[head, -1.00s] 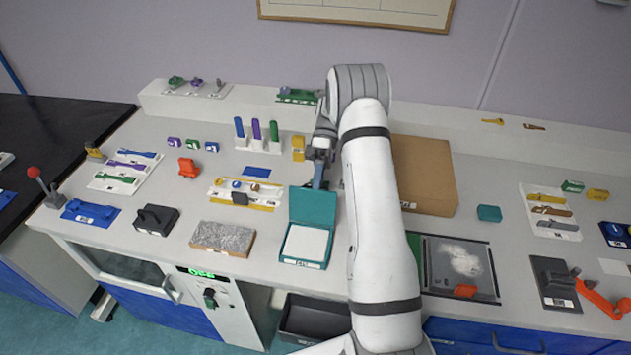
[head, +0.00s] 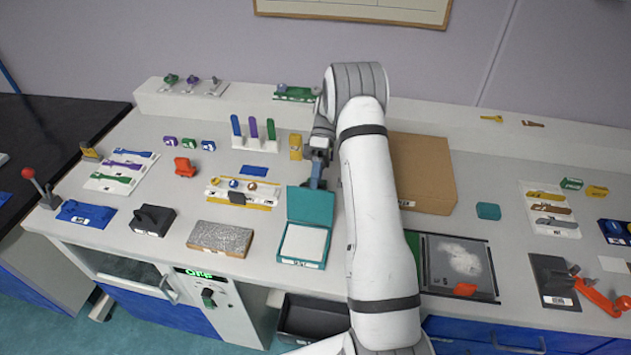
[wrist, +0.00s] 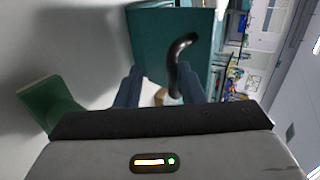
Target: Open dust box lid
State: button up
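The teal box (head: 303,262), which I take to be the dust box, stands on the bench with a white inside showing. Its teal lid (head: 310,205) stands raised at the back edge. In the wrist view the lid (wrist: 150,45) fills the upper middle, with a black curved handle (wrist: 178,62) on it. My gripper (head: 316,172) is just behind the raised lid. In the wrist view my gripper (wrist: 160,85) has its two blue fingers apart, with the handle's lower end close to the right finger. Whether they touch is unclear.
A brown board (head: 422,175) lies right of my arm. A tray with white powder (head: 458,258) is at the front right. A pen rack (head: 258,142) and a yellow block (head: 295,147) stand left of my gripper. A grey slab (head: 220,238) lies left of the box.

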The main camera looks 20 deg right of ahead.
jog(key=shift+p+v, duration=1.95)
jog(key=shift+v, duration=1.95)
